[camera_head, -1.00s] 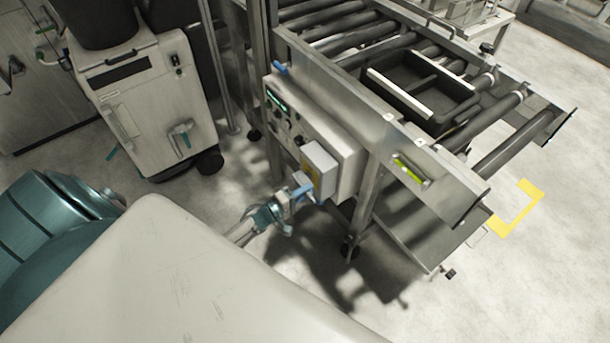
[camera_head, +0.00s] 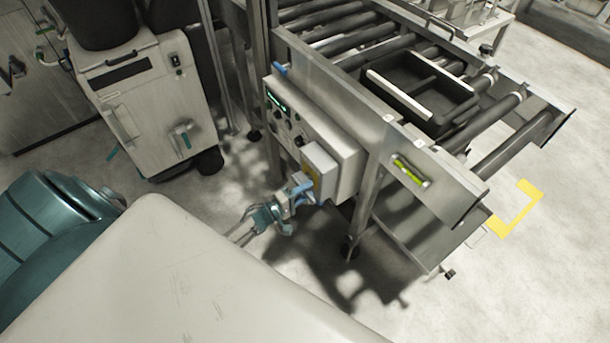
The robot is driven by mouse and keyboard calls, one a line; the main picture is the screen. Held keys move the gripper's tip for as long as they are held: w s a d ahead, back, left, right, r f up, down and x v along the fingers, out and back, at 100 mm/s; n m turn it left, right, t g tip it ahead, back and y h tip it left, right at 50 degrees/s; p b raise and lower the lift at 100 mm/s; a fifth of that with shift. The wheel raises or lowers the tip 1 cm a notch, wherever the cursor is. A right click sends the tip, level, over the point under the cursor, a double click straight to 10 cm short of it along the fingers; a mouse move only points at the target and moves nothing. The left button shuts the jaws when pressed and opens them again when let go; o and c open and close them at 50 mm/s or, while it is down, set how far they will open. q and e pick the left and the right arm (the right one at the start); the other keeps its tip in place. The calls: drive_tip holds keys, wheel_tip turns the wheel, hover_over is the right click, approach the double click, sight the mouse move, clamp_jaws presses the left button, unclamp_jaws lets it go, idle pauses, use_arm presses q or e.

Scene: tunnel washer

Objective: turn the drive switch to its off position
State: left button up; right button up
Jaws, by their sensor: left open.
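A light grey control box (camera_head: 340,165) is fixed to the side of the roller conveyor. A smaller grey switch box with a yellow face (camera_head: 312,172) sticks out from its lower end. The drive switch handle cannot be made out clearly; my gripper covers part of the yellow face. My left gripper (camera_head: 300,190) is open, with its blue-tipped fingers at the lower front of this yellow face. I cannot tell whether they touch it. My right gripper is not in view.
The roller conveyor (camera_head: 335,32) carries a dark tray (camera_head: 412,98). A conveyor leg (camera_head: 366,212) stands just right of the control box. A white wheeled machine (camera_head: 150,110) stands at the left. Floor below my left gripper is clear.

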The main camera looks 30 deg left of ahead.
use_arm(q)
drive_tip(key=b+v, duration=0.1)
drive_tip(key=v, duration=0.9)
drive_tip(key=shift+s+a, duration=0.15)
drive_tip(key=shift+s, duration=0.25)
